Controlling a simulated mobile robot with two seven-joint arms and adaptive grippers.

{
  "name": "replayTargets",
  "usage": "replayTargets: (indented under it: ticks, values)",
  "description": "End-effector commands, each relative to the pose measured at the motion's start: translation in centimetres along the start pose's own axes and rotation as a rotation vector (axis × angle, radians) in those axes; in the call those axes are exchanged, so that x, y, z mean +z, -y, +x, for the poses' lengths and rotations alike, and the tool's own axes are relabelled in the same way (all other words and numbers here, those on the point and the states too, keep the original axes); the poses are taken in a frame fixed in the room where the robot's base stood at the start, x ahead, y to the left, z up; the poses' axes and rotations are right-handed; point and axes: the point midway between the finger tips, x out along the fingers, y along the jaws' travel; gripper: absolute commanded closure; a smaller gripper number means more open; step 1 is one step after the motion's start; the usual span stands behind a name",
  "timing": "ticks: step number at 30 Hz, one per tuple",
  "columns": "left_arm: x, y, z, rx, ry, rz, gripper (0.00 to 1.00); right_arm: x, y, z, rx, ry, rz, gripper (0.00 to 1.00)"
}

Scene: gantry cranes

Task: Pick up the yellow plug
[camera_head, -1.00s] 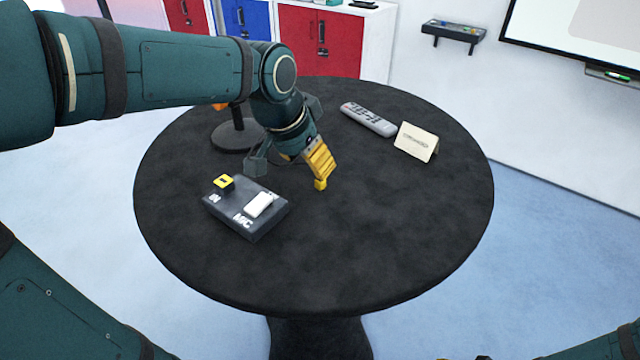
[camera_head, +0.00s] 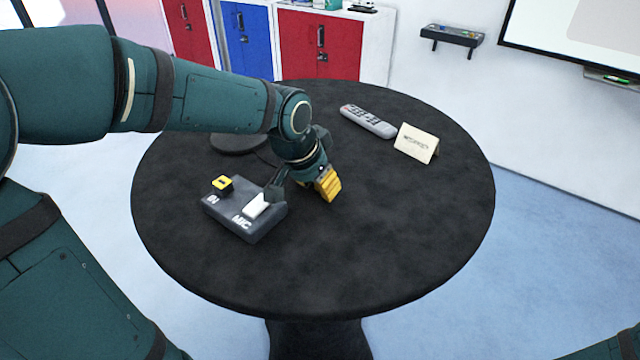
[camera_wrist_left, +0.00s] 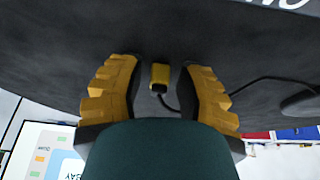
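The yellow plug (camera_wrist_left: 160,75) lies on the black table between my left fingers in the left wrist view, with a black cable running from its end. In the head view I cannot make it out behind the gripper. My left gripper (camera_head: 301,191) is open over the middle of the table. In the left wrist view the yellow finger pads of the left gripper (camera_wrist_left: 160,68) stand apart on both sides of the plug, with a gap on each side. My right gripper is not in view.
A dark box (camera_head: 240,226) marked MIC, with a yellow socket (camera_head: 223,184) and a white switch (camera_head: 257,204), sits just left of the gripper. A grey remote (camera_head: 368,121) and a folded card (camera_head: 416,143) lie behind right. The table's (camera_head: 400,235) right and front are clear.

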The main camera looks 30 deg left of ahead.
Motion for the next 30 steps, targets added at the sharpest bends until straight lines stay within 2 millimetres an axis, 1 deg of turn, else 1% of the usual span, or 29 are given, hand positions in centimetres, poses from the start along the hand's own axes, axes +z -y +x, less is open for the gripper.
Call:
replayTargets:
  ticks: [1, 2, 3, 17, 20, 30]
  values:
    - [0.0, 0.0, 0.0, 0.0, 0.0, 0.0, 0.87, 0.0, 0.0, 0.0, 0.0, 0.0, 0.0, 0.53]
    - [0.0, 0.0, 0.0, 0.0, 0.0, 0.0, 0.97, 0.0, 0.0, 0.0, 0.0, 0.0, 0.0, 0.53]
    - [0.0, 0.0, 0.0, 0.0, 0.0, 0.0, 1.0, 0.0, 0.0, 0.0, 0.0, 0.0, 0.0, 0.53]
    - [-0.1, 0.0, -0.2, 0.0, 0.001, 0.0, 1.0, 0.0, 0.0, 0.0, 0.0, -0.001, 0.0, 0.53]
    - [-0.5, 0.1, -1.1, -0.001, -0.001, 0.0, 1.0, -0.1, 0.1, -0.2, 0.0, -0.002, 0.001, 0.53]
    - [-2.9, 0.0, -7.0, -0.001, -0.003, 0.001, 1.0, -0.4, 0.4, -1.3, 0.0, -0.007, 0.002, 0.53]
